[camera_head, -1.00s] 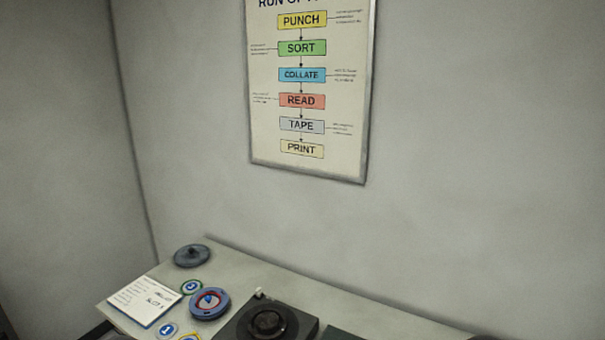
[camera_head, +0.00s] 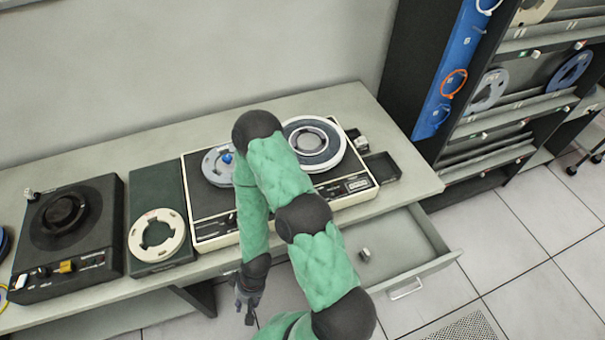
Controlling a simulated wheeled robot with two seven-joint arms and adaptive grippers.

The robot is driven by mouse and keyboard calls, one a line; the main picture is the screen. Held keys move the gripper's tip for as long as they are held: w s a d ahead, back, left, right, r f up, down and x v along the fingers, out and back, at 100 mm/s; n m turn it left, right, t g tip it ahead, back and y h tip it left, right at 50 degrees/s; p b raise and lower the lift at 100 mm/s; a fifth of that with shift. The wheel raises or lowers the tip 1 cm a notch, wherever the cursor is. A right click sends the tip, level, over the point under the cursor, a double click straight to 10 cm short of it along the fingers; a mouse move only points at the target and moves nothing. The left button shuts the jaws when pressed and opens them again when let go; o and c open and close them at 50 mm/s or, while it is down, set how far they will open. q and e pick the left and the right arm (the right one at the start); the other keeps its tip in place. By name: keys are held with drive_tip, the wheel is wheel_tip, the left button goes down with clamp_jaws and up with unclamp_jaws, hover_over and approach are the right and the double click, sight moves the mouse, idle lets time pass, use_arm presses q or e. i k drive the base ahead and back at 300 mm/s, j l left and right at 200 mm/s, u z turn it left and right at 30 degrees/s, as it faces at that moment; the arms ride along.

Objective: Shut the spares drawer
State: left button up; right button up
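The spares drawer (camera_head: 432,264) stands pulled out under the right part of the bench, with a metal handle (camera_head: 405,289) on its front. A small light block (camera_head: 365,254) lies inside it. My green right arm crosses in front of the bench and hides the drawer's left part. My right gripper (camera_head: 246,305) hangs below the bench edge, left of the drawer and apart from it. It is small and dark, and I cannot tell whether its fingers are open. My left gripper is not in view.
The bench (camera_head: 405,195) carries a tape deck (camera_head: 213,228) with two reels, a grey plate with a white ring (camera_head: 158,235), and a black unit (camera_head: 100,255). A dark rack (camera_head: 410,60) with reels stands at the right. The floor (camera_head: 530,250) right of the drawer is clear.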

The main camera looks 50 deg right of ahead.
sight(405, 248)
drive_tip(key=k+z, duration=0.3)
drive_tip(key=k, duration=0.3)
drive_tip(key=z, duration=1.95)
drive_tip(key=j+z, duration=0.15)
drive_tip(key=z, duration=0.35)
drive_tip(key=k+l, duration=0.05)
